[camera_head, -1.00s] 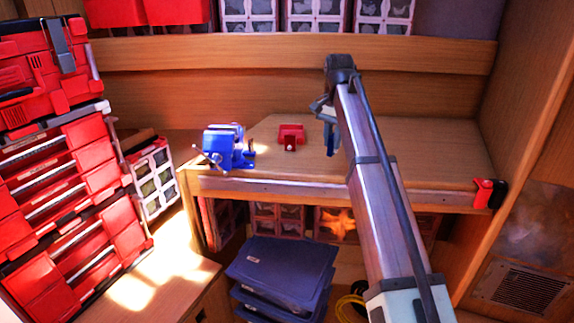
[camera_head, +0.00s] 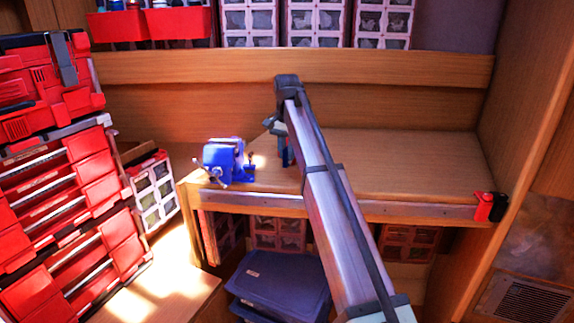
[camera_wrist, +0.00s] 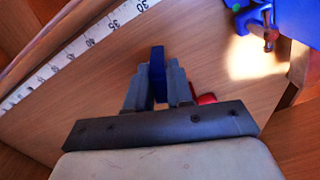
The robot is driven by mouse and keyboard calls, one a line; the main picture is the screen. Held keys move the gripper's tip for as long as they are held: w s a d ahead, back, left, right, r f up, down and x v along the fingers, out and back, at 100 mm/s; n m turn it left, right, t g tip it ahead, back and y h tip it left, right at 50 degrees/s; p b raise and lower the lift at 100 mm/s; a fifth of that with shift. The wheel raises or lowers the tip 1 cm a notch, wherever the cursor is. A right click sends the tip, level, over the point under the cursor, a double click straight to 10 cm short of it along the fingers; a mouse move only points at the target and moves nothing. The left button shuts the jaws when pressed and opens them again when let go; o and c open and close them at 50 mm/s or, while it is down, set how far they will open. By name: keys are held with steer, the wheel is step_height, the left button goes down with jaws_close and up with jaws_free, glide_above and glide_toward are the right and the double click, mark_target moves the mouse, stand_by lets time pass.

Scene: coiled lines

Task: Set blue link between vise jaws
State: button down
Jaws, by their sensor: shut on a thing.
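The blue vise (camera_head: 222,160) stands at the left end of the wooden bench; part of it shows at the top right of the wrist view (camera_wrist: 292,14). The gap between its jaws is too small to make out. My gripper (camera_wrist: 157,84) is shut on the blue link (camera_wrist: 157,66), which stands up narrow between the two grey fingers. In the head view the blue link (camera_head: 285,158) hangs below my wrist, just right of the vise and apart from it. My arm hides most of my gripper there.
A red block (camera_wrist: 207,98) shows partly behind my right finger in the wrist view. A measuring scale (camera_wrist: 70,55) runs along the bench edge. Red toolboxes (camera_head: 75,180) stand at the left. A red and black item (camera_head: 484,206) sits at the right front corner. The right bench top is clear.

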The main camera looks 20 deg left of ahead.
mark_target(287, 163)
steer(key=shift+f, duration=2.2)
steer(key=shift+f, duration=0.15)
steer(key=c, duration=1)
jaws_free()
step_height(287, 163, up, 12)
steer(key=shift+r, duration=0.2)
